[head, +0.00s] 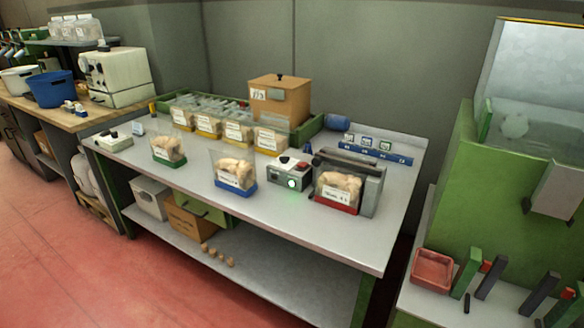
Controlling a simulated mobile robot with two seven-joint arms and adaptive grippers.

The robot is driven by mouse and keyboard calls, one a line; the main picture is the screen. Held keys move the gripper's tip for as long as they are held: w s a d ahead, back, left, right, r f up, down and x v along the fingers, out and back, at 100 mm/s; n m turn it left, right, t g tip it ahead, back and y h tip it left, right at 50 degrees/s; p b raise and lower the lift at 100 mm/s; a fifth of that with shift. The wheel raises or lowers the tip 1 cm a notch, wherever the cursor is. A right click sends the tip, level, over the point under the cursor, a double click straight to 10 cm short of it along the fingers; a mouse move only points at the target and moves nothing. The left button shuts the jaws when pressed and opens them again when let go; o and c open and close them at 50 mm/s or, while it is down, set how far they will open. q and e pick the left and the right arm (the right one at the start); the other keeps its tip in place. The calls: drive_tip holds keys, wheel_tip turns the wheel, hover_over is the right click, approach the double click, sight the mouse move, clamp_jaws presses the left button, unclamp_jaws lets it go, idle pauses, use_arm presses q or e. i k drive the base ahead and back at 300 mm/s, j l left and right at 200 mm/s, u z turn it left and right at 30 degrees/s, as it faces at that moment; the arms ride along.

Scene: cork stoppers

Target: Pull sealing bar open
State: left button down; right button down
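The bag sealer (370,196) is a grey unit at the right part of the grey workbench. Its dark sealing bar (348,163) lies along the top; I cannot tell whether it is open or shut. A clear bag of corks (338,186) in a red holder (335,207) stands upright directly in front of it. A control box (289,177) with a lit green lamp stands just left of the sealer. Neither of my grippers shows in the head view.
Bags in blue (234,190) and green (168,160) holders stand further left. More bags, a cardboard box (279,99) and a blue rack (376,151) are behind. The bench front (330,240) is clear. A green machine (515,190) stands at right.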

sight(316, 162)
drive_tip(key=i+j+z, duration=0.25)
drive_tip(key=i+j, duration=0.25)
drive_tip(key=i, duration=0.15)
drive_tip(key=i+j+z, duration=0.25)
drive_tip(key=i+j, duration=0.4)
